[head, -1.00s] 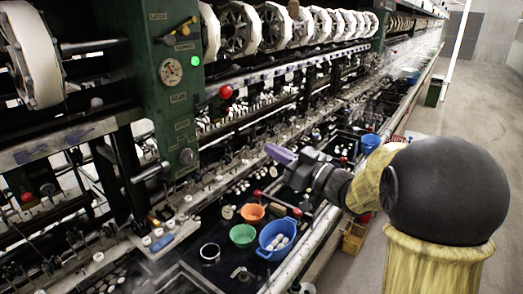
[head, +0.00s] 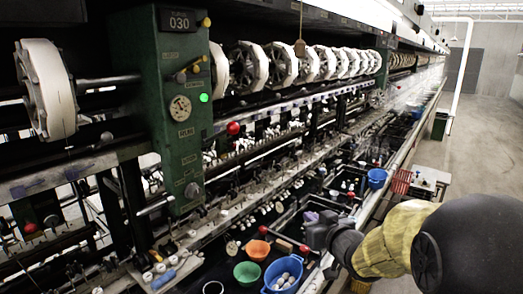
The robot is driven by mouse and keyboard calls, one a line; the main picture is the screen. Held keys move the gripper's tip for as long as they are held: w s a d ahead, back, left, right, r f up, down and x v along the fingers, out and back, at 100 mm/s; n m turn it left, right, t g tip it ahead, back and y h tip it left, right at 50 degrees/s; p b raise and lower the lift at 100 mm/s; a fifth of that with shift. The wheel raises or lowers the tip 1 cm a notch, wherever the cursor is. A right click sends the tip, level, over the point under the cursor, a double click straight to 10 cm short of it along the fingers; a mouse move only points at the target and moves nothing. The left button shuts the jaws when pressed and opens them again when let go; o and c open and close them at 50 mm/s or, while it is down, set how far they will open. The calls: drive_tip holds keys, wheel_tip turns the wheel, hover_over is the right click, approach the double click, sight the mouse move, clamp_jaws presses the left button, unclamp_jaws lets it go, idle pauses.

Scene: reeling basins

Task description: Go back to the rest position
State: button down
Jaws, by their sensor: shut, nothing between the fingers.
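My gripper (head: 312,222) is at the end of my arm, over the right part of the basin and near its front edge. Its purple fingers point away to the left and are partly hidden behind the dark gripper body. It holds nothing that I can see. My arm, in a yellow sleeve, comes in from the lower right.
An orange bowl (head: 258,249), a green bowl (head: 247,273) and a blue basin (head: 270,286) with white cocoons sit below left of my gripper. Another blue bucket (head: 377,178) stands farther along. The green machine post (head: 178,115) rises at left. The aisle floor (head: 475,150) is clear at right.

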drive_tip(key=s+d+f+m+g+h, duration=0.1)
drive_tip(key=s+f+g+h, duration=0.1)
drive_tip(key=s+f+g, duration=0.4)
drive_tip(key=s+d+f+m+g+h, duration=0.1)
drive_tip(key=s+f+m+g+h, duration=0.1)
drive_tip(key=s+f+g, duration=0.4)
drive_tip(key=s+f, duration=0.5)
drive_tip(key=s, duration=0.5)
drive_tip(key=shift+s+d+m+h, duration=0.15)
drive_tip(key=shift+m+h, duration=0.15)
drive_tip(key=shift+h, duration=0.1)
